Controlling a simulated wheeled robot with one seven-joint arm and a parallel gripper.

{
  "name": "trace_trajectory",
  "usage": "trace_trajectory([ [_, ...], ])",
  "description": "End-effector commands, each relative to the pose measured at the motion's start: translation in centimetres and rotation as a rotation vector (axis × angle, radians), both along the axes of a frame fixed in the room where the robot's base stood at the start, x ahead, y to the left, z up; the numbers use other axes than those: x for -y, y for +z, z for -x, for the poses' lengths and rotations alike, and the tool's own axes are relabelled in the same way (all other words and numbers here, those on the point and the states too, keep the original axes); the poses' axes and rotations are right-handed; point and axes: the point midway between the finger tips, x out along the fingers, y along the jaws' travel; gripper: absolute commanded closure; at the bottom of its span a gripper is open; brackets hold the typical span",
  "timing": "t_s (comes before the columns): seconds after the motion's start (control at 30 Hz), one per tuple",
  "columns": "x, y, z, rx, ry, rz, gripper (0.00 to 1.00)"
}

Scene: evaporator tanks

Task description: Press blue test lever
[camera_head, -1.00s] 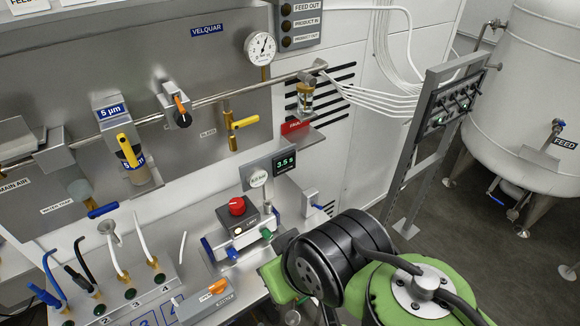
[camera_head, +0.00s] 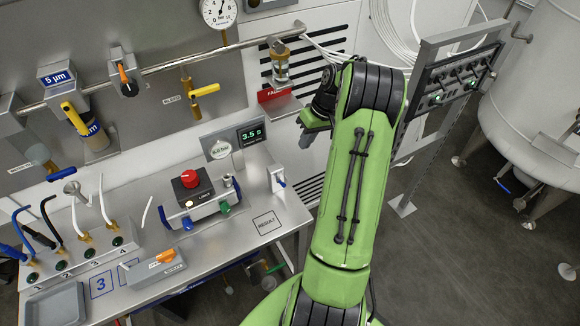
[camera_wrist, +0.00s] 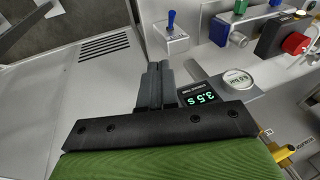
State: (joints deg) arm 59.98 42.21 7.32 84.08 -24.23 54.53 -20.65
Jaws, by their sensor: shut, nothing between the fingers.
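A small blue lever (camera_head: 281,184) sticks out of a small grey box (camera_head: 274,176) at the right part of the steel bench. In the wrist view the blue lever (camera_wrist: 171,19) stands on its box (camera_wrist: 172,40), above and just right of the fingertips. My gripper (camera_wrist: 158,66) is shut and empty, with a visible gap between its tips and the box. In the head view my gripper (camera_head: 308,138) hangs above and right of the lever, partly covered by my green arm.
Left of the lever is a test fixture (camera_head: 203,200) with a red knob (camera_head: 188,178) and blue and green clamps. A 3.5 s display (camera_head: 250,134) is behind. A vented panel (camera_head: 325,60) and a grey stand (camera_head: 410,150) flank my arm. The bench front by RESULT (camera_head: 266,222) is clear.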

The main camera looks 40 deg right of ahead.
Motion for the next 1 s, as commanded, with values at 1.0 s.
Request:
trace_trajectory([
  [1.0, -1.8, -11.4, -1.8, 0.006, -0.01, -0.025, 1.0],
])
